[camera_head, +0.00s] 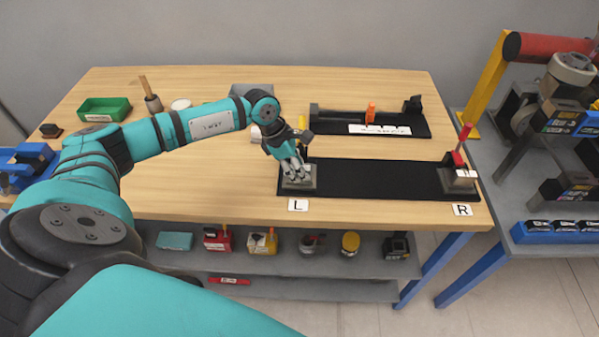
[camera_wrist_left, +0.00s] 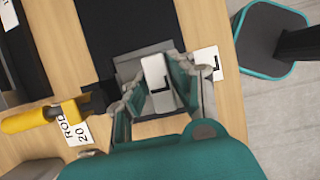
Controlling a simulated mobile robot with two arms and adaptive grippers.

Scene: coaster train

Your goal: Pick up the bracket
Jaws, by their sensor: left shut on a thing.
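The bracket (camera_wrist_left: 156,72) is a small light grey metal piece with a dark L-shaped mark, seen between my fingers in the left wrist view. My left gripper (camera_wrist_left: 160,92) is shut on it. In the head view my left gripper (camera_head: 295,170) points down at the grey block (camera_head: 299,187) on the left end of the black mat (camera_head: 375,178), behind the L label (camera_head: 298,205). The fingers mostly hide the bracket there. I cannot tell whether it still touches the block. My right gripper is in neither view.
A second black fixture (camera_head: 340,122) with an orange piece (camera_head: 371,112) lies behind the mat. A red-handled clamp (camera_head: 460,158) stands at the mat's right end. A yellow-handled tool (camera_wrist_left: 35,118) lies beside my left gripper. A green tray (camera_head: 104,109) is at the back left.

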